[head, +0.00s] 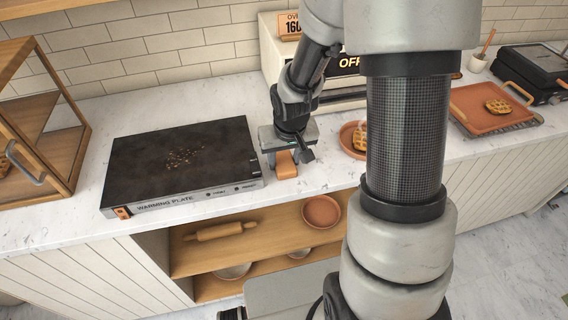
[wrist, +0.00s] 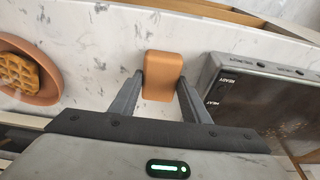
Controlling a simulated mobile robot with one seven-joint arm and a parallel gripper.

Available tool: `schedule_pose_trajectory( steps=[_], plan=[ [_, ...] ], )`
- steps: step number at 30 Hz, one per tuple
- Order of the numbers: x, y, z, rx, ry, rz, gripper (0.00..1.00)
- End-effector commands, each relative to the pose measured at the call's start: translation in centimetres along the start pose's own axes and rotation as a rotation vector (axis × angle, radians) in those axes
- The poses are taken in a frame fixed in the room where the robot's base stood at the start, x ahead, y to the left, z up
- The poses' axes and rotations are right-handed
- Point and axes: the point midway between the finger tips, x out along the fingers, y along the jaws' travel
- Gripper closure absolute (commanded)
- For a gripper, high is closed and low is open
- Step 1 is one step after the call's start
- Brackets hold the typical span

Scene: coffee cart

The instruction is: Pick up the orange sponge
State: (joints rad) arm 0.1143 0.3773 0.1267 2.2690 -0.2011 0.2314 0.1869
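The orange sponge (head: 286,166) lies on the marble counter just right of the warming plate in the head view. In the wrist view the sponge (wrist: 163,75) is upright in the picture, with its lower part between the fingertips. My gripper (head: 288,150) points down over the sponge and hides part of it in the head view. In the wrist view my gripper (wrist: 160,88) has its fingers apart, one on each side of the sponge. A narrow gap shows on the right; the left finger is very close to the sponge, and contact is unclear.
The black-topped warming plate (head: 183,160) stands close to the left of my gripper. A terracotta plate (head: 347,140) with a waffle (head: 360,138) is to the right. The oven (head: 272,50) stands behind. A shelf (head: 190,258) below holds a rolling pin (head: 220,231) and bowls.

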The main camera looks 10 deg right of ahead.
Motion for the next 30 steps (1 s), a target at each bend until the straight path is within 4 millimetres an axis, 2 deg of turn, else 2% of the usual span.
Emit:
schedule_pose_trajectory(
  steps=[2, 11, 24, 30],
  plan=[
    [0.0, 0.0, 0.0, 0.000, 0.000, 0.000, 0.79],
    [-0.6, 0.0, -0.2, 0.000, 0.003, 0.000, 0.79],
    [-8.2, 0.0, -2.4, 0.001, 0.004, 0.001, 0.79],
    [-9.6, 0.0, -2.7, 0.001, 0.000, 0.000, 0.79]
  ],
)
